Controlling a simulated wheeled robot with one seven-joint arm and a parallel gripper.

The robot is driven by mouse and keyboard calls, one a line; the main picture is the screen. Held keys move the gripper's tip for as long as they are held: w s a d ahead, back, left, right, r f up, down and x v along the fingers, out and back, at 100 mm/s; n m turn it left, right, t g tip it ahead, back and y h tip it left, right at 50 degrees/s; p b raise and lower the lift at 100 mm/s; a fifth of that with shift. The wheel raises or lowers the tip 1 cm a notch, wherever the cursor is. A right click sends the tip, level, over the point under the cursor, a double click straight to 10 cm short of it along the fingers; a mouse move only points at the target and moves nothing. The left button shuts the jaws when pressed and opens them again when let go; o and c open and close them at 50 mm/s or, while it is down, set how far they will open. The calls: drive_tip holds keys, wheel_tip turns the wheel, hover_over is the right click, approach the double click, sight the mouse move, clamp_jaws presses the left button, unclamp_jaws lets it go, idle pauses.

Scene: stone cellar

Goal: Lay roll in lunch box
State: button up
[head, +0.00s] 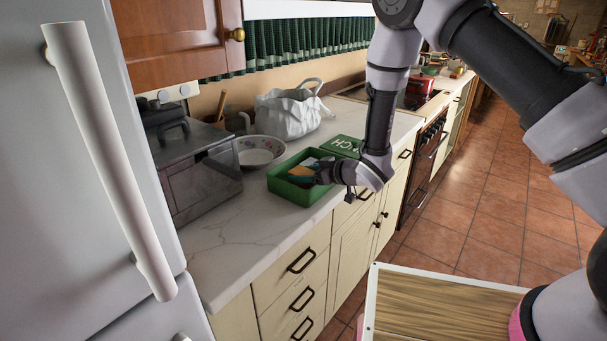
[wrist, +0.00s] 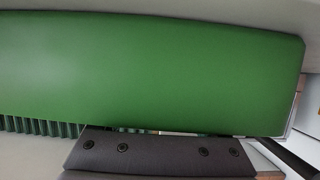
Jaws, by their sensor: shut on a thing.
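The green lunch box (head: 290,190) stands open on the pale counter. Its green lid, with white letters partly showing, is just behind it (head: 343,145). My gripper (head: 317,172) reaches in from the right, with its fingers down at the box opening. It is shut on a small orange-brown piece, which looks like the roll (head: 300,171); my fingers hide part of it, and I cannot tell whether it touches the box floor. Something blue shows beside it in the box. In the wrist view a plain green surface (wrist: 150,70) fills most of the picture, and the roll cannot be made out.
A patterned bowl (head: 258,151) stands behind the box, with a crumpled white bag (head: 290,110) beyond it. A grey metal appliance (head: 203,180) stands to the left. The counter front (head: 225,255) is clear. A stove (head: 405,98) lies further along.

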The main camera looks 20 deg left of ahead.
drive_tip(key=o, duration=1.1)
